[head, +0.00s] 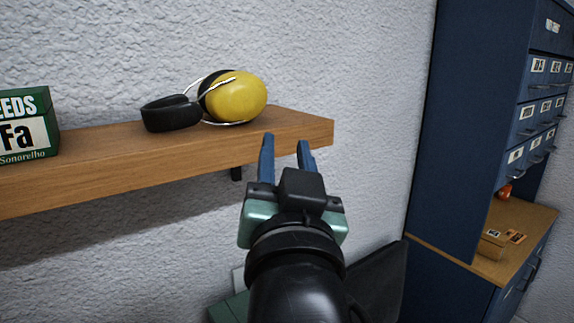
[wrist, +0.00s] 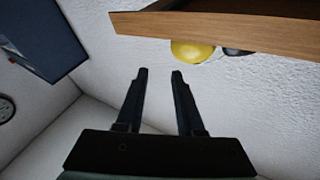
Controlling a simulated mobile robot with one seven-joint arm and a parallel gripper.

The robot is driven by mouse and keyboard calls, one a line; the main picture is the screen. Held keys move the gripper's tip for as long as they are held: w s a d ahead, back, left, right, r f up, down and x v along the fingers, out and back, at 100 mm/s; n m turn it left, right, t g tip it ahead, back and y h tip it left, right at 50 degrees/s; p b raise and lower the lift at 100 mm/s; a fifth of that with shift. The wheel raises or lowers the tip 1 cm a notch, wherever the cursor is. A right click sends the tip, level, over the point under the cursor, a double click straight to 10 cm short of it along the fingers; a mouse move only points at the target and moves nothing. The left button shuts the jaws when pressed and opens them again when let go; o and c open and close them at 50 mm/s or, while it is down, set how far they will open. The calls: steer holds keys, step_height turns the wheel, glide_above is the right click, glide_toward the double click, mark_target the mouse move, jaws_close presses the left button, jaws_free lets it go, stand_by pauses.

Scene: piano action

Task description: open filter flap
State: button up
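My gripper (head: 286,147) is open and empty, with its two dark blue fingers apart. In the head view its fingertips appear just below the right end of the wooden shelf. I cannot make out a filter flap in either view. A green object (head: 230,307) and a dark panel (head: 380,283) show partly behind my arm at the bottom of the head view. I cannot tell whether the flap belongs to either.
The wooden shelf (head: 120,165) carries yellow-and-black earmuffs (head: 238,98) and a green box (head: 28,124). A tall blue cabinet (head: 470,130) with labelled drawers stands at the right, with a small box (head: 492,246) on its wooden ledge. The wall between shelf and cabinet is bare.

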steer(key=c, duration=0.5)
steer(key=shift+w+f, duration=0.15)
steer(key=shift+f, duration=0.1)
steer(key=w+d+f+m+g+y, duration=0.25)
steer(key=f+m, duration=0.35)
steer(key=f, duration=0.6)
steer(key=w+d+f+m+g+y, duration=0.15)
steer(key=f+m+g, duration=0.3)
steer(key=f, duration=0.75)
steer(key=s+d+f+m+y, duration=0.2)
steer(key=s+f+m, duration=0.2)
steer(key=f+m, duration=0.35)
steer(key=s+d+f+m+y, duration=0.25)
steer(key=s+f+m, duration=0.25)
steer(key=f+m, duration=0.3)
steer(key=w+a+m+p, duration=0.1)
steer(key=w+a+p, duration=0.1)
steer(key=w+a, duration=0.4)
steer(key=shift+w+a+r+t, duration=0.3)
steer(key=shift+w+a+r, duration=0.05)
steer(key=shift+w, duration=0.85)
